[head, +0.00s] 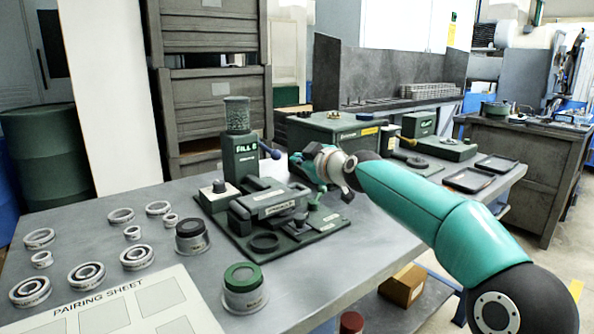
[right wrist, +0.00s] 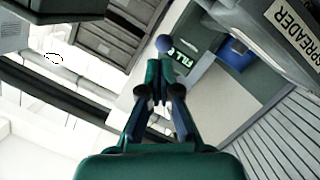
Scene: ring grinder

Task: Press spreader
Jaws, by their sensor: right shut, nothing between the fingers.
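A dark green press machine stands on the grey table, with a long block (head: 270,203) at its front whose label is too small to read in the head view. In the right wrist view a dark block (right wrist: 290,40) at the upper right carries the word SPREADER. A FILL B tower (head: 241,158) rises behind, with a blue-balled lever (head: 268,150); the blue ball (right wrist: 163,43) also shows in the right wrist view. My right gripper (head: 303,168) is shut and empty, above and behind the block's right end; its closed fingers (right wrist: 158,75) show in the wrist view. My left gripper is not in view.
Several bearing rings, a dark-topped cup (head: 191,238) and a green-topped cup (head: 243,288) stand at left and front, beside the pairing sheet (head: 105,312). A green box (head: 335,131) and black trays (head: 468,180) lie behind. The table's front right is clear.

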